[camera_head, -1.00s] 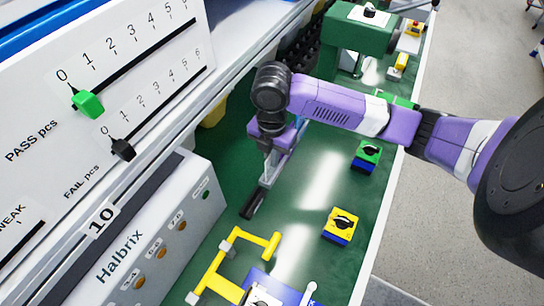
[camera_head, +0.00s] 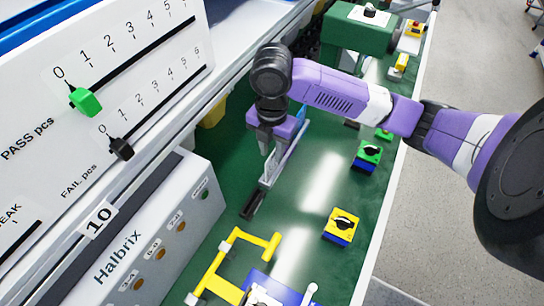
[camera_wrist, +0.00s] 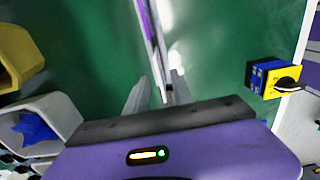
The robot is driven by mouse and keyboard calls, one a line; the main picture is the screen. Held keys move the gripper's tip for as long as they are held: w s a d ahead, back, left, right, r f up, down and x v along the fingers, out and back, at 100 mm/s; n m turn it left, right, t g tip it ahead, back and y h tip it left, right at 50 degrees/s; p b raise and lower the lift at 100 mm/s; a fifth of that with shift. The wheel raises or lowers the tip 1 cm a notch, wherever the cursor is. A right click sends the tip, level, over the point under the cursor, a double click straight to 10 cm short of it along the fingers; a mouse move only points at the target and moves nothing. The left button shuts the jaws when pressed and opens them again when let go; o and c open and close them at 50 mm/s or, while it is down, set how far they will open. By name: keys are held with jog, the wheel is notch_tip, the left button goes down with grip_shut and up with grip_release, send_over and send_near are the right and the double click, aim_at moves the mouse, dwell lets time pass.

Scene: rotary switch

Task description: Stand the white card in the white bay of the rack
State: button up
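My gripper (camera_head: 274,144) is over the green bench, left of the row of small boxes. I cannot make out a white card or a rack with a white bay for certain in either view.
A yellow box with a black knob (camera_head: 341,226) and a green one (camera_head: 367,154) stand right of my gripper. A yellow frame (camera_head: 221,285) is nearer. The grey Halbrix unit (camera_head: 150,235) and the slider panel (camera_head: 110,100) border the left.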

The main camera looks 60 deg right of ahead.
jog(key=shift+r, duration=1.9)
notch_tip(320, 180, up, 9)
jog(key=p, duration=0.6)
jog(key=shift+p, duration=0.4)
